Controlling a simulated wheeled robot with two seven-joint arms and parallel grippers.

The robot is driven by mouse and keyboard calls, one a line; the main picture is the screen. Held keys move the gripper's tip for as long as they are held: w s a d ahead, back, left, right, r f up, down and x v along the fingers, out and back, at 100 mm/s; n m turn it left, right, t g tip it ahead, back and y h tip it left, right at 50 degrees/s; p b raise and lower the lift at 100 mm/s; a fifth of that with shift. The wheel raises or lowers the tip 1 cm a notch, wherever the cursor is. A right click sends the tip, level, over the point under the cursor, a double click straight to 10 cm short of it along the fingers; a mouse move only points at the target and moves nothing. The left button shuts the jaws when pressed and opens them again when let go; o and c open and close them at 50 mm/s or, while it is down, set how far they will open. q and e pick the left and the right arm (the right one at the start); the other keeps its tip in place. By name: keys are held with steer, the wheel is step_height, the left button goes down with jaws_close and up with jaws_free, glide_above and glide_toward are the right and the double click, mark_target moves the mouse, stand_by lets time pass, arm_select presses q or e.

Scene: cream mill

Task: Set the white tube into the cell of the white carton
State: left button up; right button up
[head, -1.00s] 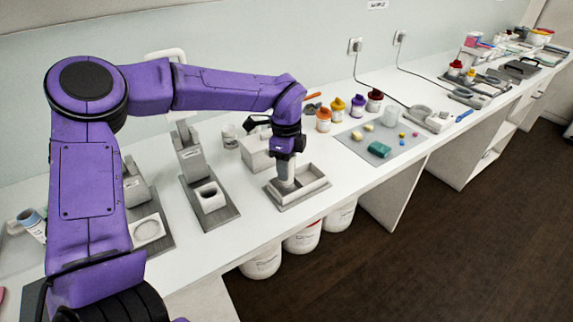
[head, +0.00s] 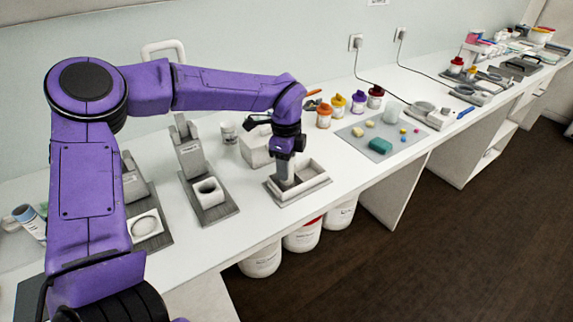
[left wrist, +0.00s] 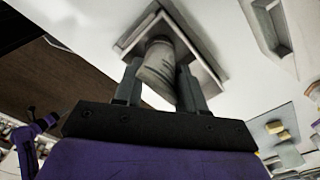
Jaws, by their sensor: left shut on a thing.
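My left gripper (head: 286,180) points down over the white carton (head: 317,183), a low open box on a grey base at the bench's front edge. In the left wrist view the left gripper (left wrist: 160,88) is shut on the white tube (left wrist: 156,68), with a finger on each side. The tube's far end reaches the opening of the carton (left wrist: 208,72). I cannot tell how deep it sits or whether it touches the cell's walls; the fingers mostly hide it in the head view.
A pale box (head: 254,150) stands just behind the carton. A grey stand with a square holder (head: 208,193) is to the left. A mat (head: 405,150) with small coloured pieces lies to the right, with several coloured-lid jars (head: 323,117) behind. Bare bench surrounds the carton's right side.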

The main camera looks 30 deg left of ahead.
stand_by(0.3)
arm_select(q)
steer(key=shift+f+b, duration=0.25)
steer(key=shift+b, duration=0.1)
steer(key=o, duration=1.2)
steer(key=shift+r, duration=0.15)
steer(key=shift+r+p, duration=1.8)
steer(key=shift+r, duration=1.15)
